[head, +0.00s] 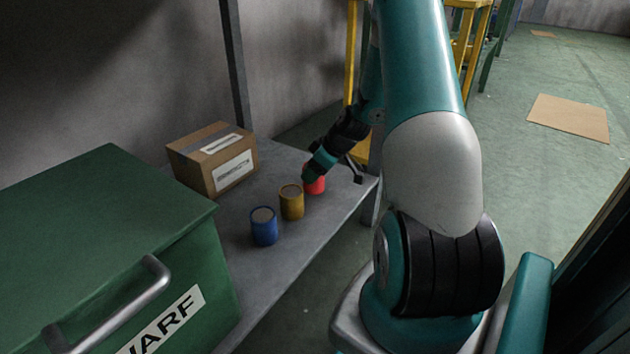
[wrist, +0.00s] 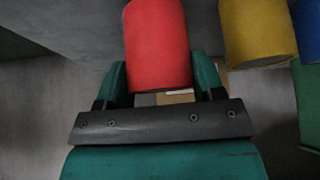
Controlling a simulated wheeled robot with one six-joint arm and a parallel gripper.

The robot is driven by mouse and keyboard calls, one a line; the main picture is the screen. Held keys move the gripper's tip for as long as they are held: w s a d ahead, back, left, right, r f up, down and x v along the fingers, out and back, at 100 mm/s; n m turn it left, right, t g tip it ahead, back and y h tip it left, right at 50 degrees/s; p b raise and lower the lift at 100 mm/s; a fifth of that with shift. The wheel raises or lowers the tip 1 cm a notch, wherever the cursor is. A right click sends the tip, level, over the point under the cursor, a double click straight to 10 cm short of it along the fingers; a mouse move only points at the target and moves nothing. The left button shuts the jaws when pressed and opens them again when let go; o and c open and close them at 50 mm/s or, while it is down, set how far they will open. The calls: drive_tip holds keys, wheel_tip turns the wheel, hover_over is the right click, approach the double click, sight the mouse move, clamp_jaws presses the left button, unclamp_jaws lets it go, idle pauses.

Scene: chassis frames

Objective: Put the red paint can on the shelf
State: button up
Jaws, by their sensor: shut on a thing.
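The red paint can (head: 316,186) is at the right end of a row of cans on a grey shelf (head: 290,260). In the wrist view the red can (wrist: 158,45) is upside down in the picture and sits between the two green fingers. My gripper (head: 312,172) is shut on the red can, and its black wrist and arm reach in from the right. In the wrist view my gripper (wrist: 160,82) has a finger on each side of the can. The can's base is at or close to the shelf surface; I cannot tell if it touches.
A yellow can (head: 291,203) stands just left of the red one, and a blue can (head: 264,227) is further left. A cardboard box (head: 212,160) is behind them. A green chest (head: 110,240) with a metal handle fills the lower left. Yellow posts (head: 351,50) rise behind my arm.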

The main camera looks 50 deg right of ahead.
drive_tip(key=shift+f, duration=0.85)
drive_tip(key=shift+r, duration=0.15)
drive_tip(key=o, duration=1.1)
